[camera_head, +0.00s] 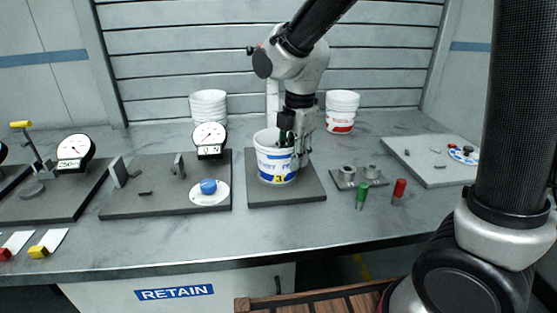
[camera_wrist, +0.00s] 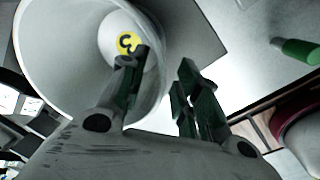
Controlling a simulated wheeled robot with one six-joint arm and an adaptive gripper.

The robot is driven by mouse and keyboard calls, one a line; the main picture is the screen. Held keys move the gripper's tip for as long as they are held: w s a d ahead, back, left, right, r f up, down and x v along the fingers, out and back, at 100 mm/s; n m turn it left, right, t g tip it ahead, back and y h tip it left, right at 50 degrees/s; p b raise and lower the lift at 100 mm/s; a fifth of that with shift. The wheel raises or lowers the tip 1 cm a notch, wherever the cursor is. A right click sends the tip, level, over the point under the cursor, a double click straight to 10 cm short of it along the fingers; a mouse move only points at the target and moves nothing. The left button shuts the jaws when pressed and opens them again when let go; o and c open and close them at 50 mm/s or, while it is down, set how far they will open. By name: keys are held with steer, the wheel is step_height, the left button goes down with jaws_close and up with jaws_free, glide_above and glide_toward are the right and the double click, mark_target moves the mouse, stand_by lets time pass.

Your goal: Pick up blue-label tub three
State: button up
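Blue-label tub three (camera_head: 267,160) is a white tub with blue print and a yellow mark with a 3 low on its front. It stands upright on a dark square mat (camera_head: 313,195) in the middle of the bench. My gripper (camera_head: 289,134) points down at the tub's right rim. In the wrist view, the open tub (camera_wrist: 62,50) shows a yellow 3 disc inside. There my gripper (camera_wrist: 168,78) has one finger inside the tub and one outside, with the wall between them. The fingers are apart, and a gap shows beside the wall.
White tub stacks stand at the back left (camera_head: 208,107) and back right, the right one with a red label (camera_head: 341,112). Dial gauges (camera_head: 209,140) stand to the left. A small metal fixture (camera_head: 358,178), a green piece (camera_head: 361,195) and a red piece (camera_head: 399,191) lie right of the mat.

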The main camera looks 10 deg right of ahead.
mark_target(289, 181)
steer(key=f, duration=0.4)
steer(key=shift+w+a+f, duration=0.25)
steer(key=shift+w, duration=0.1)
jaws_close()
steer(key=shift+r, duration=0.1)
